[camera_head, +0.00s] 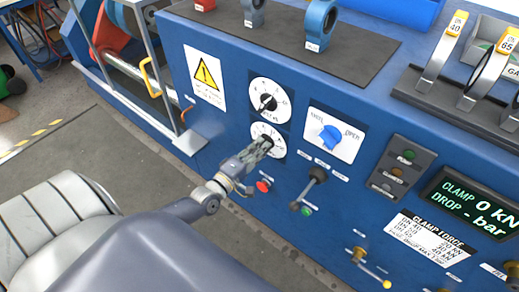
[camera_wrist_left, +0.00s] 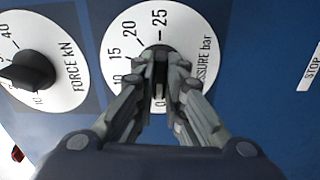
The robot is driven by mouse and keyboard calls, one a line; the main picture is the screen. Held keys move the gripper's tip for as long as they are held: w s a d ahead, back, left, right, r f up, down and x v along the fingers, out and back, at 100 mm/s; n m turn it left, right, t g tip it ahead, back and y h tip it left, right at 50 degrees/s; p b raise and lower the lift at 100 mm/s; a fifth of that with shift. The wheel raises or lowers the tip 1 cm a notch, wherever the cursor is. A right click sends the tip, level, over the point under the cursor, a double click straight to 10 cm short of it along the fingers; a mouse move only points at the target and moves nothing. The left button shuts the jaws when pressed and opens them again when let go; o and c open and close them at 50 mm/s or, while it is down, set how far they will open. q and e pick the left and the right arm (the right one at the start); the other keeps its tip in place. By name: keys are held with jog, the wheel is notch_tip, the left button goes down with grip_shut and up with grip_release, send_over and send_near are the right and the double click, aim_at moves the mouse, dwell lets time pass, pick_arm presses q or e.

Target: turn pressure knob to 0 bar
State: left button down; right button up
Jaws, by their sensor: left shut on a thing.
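The pressure dial (camera_head: 272,134) is a round white scale on the blue panel, just below the force dial (camera_head: 270,100). In the left wrist view the pressure dial (camera_wrist_left: 183,22) reads 25, 20, 15 and 0 around its edge. My left gripper (camera_head: 264,146) is at the pressure dial, its fingers closed around the dark pressure knob (camera_wrist_left: 157,52). The fingers also show in the left wrist view (camera_wrist_left: 160,70) and hide most of the knob, so I cannot tell where it points. The force dial (camera_wrist_left: 68,62) has a black knob. My right gripper is not in view.
A red button (camera_head: 263,186) and a black lever (camera_head: 315,180) are below. Indicator lights (camera_head: 401,170) and a clamp display (camera_head: 473,206) are further right. A yellow handle (camera_head: 150,80) stands at the left.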

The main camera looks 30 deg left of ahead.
pick_arm(q)
jog(key=shift+n, duration=0.6)
jog(key=c, duration=1.7)
grip_release()
jog(key=shift+o, duration=0.2)
jog(key=shift+s, duration=0.15)
jog(key=s+a, duration=0.1)
jog(key=s, duration=1)
jog(key=shift+s, duration=0.35)
jog(key=shift+f, duration=0.1)
